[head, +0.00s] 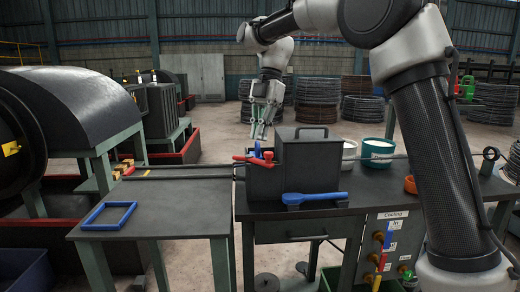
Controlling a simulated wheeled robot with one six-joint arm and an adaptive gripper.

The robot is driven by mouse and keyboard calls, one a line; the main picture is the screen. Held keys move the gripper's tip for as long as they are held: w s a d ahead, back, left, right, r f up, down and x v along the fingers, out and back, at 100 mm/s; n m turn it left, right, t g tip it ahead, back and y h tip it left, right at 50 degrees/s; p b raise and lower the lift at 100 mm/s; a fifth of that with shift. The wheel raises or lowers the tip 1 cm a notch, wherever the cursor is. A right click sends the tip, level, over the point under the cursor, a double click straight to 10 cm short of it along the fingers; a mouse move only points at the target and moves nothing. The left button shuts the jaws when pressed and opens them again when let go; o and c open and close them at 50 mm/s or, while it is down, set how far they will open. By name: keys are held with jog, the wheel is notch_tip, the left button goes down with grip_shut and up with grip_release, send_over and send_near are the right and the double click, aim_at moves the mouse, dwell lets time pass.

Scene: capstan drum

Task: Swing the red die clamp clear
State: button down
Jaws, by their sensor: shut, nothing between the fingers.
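My gripper (260,138) points down behind and above the clamp, near the box's left edge. It is shut and empty. Its fingertips look close to the blue part, but I cannot tell whether they touch anything. The lower fingertips are partly hard to make out.
A blue wrench-like tool (314,197) lies in front of the box. A blue frame (109,215) lies on the left table (165,210). A teal pot (377,153) and an orange ring (410,184) stand right of the box. A rod (190,176) runs left from it.

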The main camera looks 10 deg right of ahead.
jog(key=shift+v, duration=1.9)
notch_tip(320, 180, down, 6)
jog(key=w+d+m+t, duration=0.1)
jog(key=m, duration=0.9)
jog(key=s+d+f+m+t+h, duration=0.1)
jog(key=s+d+f+m, duration=0.1)
jog(key=s+d+m, duration=0.4)
jog(key=s+d+f+m+t, duration=0.1)
jog(key=s+d+m+t, duration=0.1)
jog(key=s+d+m, duration=0.3)
jog(key=s+d+f+m+t+h, duration=0.1)
jog(key=s+d+m+t, duration=0.2)
jog(key=s+d, duration=1.1)
jog(key=shift+s+d+f+m+h, duration=0.35)
jog(key=shift+s+m, duration=1.45)
jog(key=shift+s, duration=0.65)
